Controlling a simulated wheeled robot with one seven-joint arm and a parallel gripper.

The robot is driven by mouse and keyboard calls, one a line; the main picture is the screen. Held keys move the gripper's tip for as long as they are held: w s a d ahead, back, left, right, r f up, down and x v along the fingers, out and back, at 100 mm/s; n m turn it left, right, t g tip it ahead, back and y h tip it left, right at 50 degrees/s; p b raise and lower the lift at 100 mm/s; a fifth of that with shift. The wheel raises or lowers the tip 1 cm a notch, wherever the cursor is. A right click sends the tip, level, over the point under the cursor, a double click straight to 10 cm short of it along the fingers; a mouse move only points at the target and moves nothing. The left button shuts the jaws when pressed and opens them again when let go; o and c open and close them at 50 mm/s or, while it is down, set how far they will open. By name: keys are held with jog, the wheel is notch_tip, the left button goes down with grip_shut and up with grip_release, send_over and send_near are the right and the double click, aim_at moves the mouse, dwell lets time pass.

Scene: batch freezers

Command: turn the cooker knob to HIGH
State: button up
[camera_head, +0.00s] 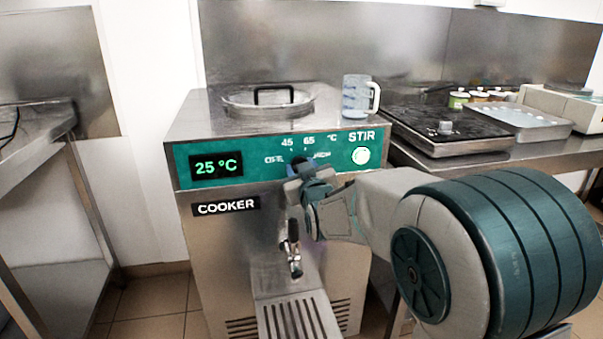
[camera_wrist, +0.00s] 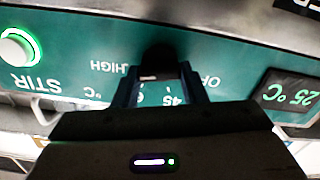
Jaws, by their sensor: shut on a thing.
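The cooker (camera_head: 225,265) is a steel machine with a teal front panel and a display (camera_head: 216,164) reading 25 °C. Its dark knob (camera_wrist: 160,57) shows in the wrist view, where the panel appears upside down. My gripper (camera_wrist: 160,82) is shut on the knob, one finger on each side. In the head view my gripper (camera_head: 303,172) is at the panel and hides most of the knob and part of the lettering. The wrist view shows OFF to the right of the knob, HIGH to the left, and 45 below. I cannot tell which mark the knob points to.
A lit STIR button (camera_head: 361,155) is right of the knob. A spout (camera_head: 294,255) and a drip tray (camera_head: 298,318) are below my gripper. A lid (camera_head: 268,100) and a measuring jug (camera_head: 358,97) are on top. A hob (camera_head: 446,130) stands at the right.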

dwell(0.3)
jog(key=o, duration=1)
jog(key=p+v, duration=0.1)
jog(key=v, duration=1.3)
jog(key=shift+w, duration=0.1)
jog(key=s+d+r+m+g+h+p, duration=0.2)
jog(key=s+d+r+g+p, duration=0.4)
jog(key=s+p, duration=0.4)
jog(key=s+d+r+m+g+h+p, duration=0.3)
jog(key=s+d+g+p, duration=0.5)
jog(key=s+p, duration=0.3)
notch_tip(320, 180, up, 3)
jog(key=m+p, duration=0.1)
jog(key=p, duration=0.2)
jog(key=shift+d+g+p, duration=0.3)
jog(key=shift+p, duration=0.1)
